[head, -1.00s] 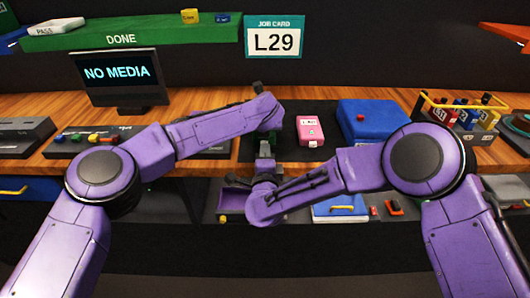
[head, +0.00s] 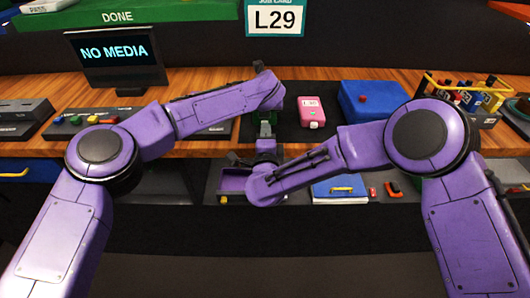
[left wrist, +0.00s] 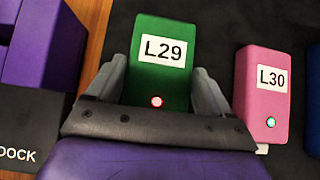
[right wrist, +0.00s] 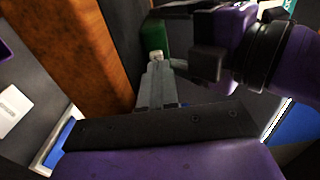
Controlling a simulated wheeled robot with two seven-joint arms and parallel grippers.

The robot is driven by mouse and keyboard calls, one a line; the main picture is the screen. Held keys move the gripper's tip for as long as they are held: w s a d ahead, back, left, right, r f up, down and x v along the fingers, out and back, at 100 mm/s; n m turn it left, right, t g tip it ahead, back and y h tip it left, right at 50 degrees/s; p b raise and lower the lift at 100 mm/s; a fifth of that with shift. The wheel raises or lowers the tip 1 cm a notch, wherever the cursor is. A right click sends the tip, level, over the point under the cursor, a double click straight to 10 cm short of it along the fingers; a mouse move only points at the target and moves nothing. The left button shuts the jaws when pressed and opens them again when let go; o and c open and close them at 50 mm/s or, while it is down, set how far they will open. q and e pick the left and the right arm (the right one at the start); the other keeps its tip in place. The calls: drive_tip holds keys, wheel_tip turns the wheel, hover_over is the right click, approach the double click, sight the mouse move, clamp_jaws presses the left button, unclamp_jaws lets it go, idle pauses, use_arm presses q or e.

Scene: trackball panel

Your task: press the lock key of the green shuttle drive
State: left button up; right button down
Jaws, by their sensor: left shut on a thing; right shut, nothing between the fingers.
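The green shuttle drive (left wrist: 160,78), labelled L29, sits between the fingers of my left gripper (left wrist: 162,92), which is shut on it. A round red light (left wrist: 157,101) glows on its top near the gripper side. In the head view the green drive (head: 265,113) is mostly hidden by my arms. My right gripper (right wrist: 157,62) is shut and empty. Its fingertips point at the end of the green drive (right wrist: 154,34) in the right wrist view; I cannot tell whether they touch it.
A blue box (head: 373,103) stands farther right. The monitor (head: 117,56) reads NO MEDIA. The job card (head: 275,17) reads L29. Open drawers lie below the bench edge.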

use_arm(q)
drive_tip(key=shift+s, duration=0.1)
use_arm(e)
drive_tip(key=s, duration=1.2)
drive_tip(key=shift+s, duration=0.3)
use_arm(q)
drive_tip(key=o, duration=0.9)
drive_tip(key=v, duration=1.2)
use_arm(e)
drive_tip(key=shift+a, duration=0.1)
use_arm(q)
drive_tip(key=shift+p+v, duration=0.5)
drive_tip(key=shift+v, duration=2.5)
use_arm(e)
drive_tip(key=shift+r, duration=0.5)
